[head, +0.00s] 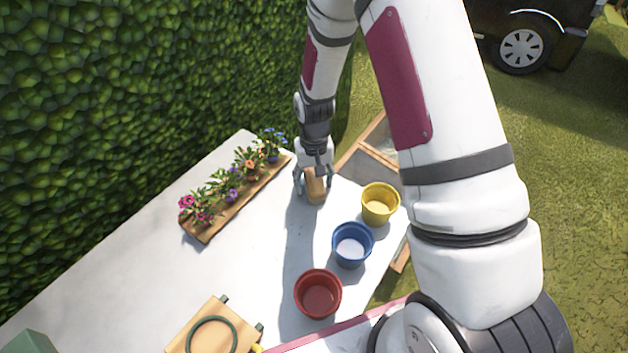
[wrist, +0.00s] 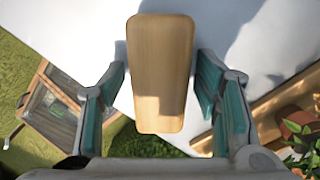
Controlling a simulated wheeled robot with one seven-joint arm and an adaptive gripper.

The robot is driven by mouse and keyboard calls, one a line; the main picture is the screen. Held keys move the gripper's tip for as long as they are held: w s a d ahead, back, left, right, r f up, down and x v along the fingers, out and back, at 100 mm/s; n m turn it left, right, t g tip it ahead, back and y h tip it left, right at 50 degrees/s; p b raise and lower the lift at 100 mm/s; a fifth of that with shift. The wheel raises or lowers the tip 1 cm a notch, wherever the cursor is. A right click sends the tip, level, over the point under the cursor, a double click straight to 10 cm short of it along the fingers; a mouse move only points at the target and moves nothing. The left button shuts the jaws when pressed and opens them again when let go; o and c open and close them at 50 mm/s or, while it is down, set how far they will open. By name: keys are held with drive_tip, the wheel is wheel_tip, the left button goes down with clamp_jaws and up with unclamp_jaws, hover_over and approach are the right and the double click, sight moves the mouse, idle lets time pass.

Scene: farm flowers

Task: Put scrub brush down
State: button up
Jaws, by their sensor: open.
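The scrub brush shows as a light wooden block (head: 315,187) near the far right edge of the white table. It also shows in the wrist view (wrist: 160,70), where its plain wooden back faces the camera; its bristles are hidden. My gripper (head: 311,190) is over the brush with one finger on each side. In the wrist view my gripper (wrist: 153,100) is open, with a visible gap between each teal finger pad and the brush. The brush appears to rest on the table.
A yellow pot (head: 380,204), a blue pot (head: 352,245) and a red pot (head: 318,293) line the table's right side. A wooden tray (head: 208,236) of flowers stands by the hedge. A wooden board (head: 190,337) lies in front. The white table (head: 130,262) is clear at left.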

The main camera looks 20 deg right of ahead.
wheel_tip(320, 180, up, 12)
wheel_tip(320, 180, up, 9)
drive_tip(key=t, duration=0.1)
hover_over(314, 178)
drive_tip(key=s, duration=0.4)
drive_tip(key=s+r+n+t, duration=0.1)
drive_tip(key=s+r, duration=0.5)
drive_tip(key=s, duration=0.4)
drive_tip(key=s+r+t, duration=0.2)
drive_tip(key=s+r, duration=0.5)
drive_tip(key=s, duration=0.4)
drive_tip(key=shift+s+d+n+t, duration=0.2)
drive_tip(key=shift+n+t, duration=0.1)
drive_tip(key=shift+n, duration=0.1)
drive_tip(key=shift+r, duration=0.1)
